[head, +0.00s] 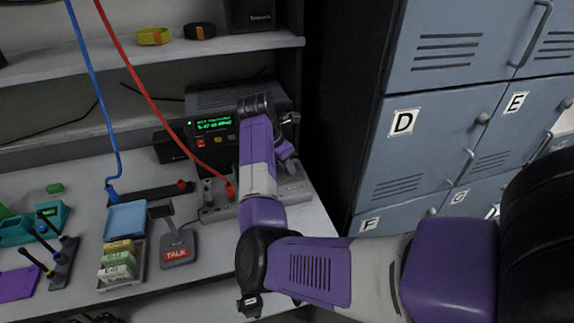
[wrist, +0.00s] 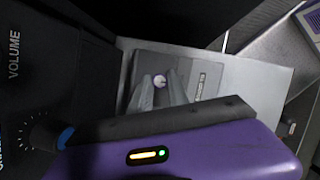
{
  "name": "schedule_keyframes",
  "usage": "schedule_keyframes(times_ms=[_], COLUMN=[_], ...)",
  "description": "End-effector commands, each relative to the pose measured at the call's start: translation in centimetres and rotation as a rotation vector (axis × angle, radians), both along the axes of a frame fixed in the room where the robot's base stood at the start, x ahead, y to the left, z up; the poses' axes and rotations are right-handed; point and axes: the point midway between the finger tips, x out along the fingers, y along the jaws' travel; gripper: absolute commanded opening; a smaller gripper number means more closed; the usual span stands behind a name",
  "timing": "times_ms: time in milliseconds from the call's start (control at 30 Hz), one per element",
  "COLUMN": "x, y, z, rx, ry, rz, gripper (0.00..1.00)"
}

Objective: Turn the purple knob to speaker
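The purple knob (wrist: 159,81) shows in the wrist view as a small round knob with a pale top, on a dark panel in a grey unit. My gripper (wrist: 160,77) has its two grey fingers on either side of the knob, with the tips at it. I cannot tell whether they press on it. A small label to the right of the knob is too blurred to read, so its setting is unclear. In the head view my forearm and wrist cover the knob and fingers, above the grey unit (head: 296,186) at the desk's right end.
A dark panel marked VOLUME (wrist: 14,55) with a blue-edged dial (wrist: 42,132) stands close on the left in the wrist view. A black radio (head: 218,130) with a green display is behind my arm. A red cable (head: 147,88) runs nearby. Blue lockers (head: 435,130) stand to the right.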

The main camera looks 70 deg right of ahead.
Motion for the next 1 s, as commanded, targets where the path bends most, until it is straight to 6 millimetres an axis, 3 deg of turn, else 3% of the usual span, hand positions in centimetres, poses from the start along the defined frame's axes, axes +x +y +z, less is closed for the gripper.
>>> schedule_keyframes(times_ms=[467, 1000], x=[-0.05, -0.39], y=[0.09, 0.09], z=[0.22, 0.40], rx=[0.000, 0.000], ry=[0.001, 0.001], rz=[0.088, 0.520], gripper=[0.00, 0.00])
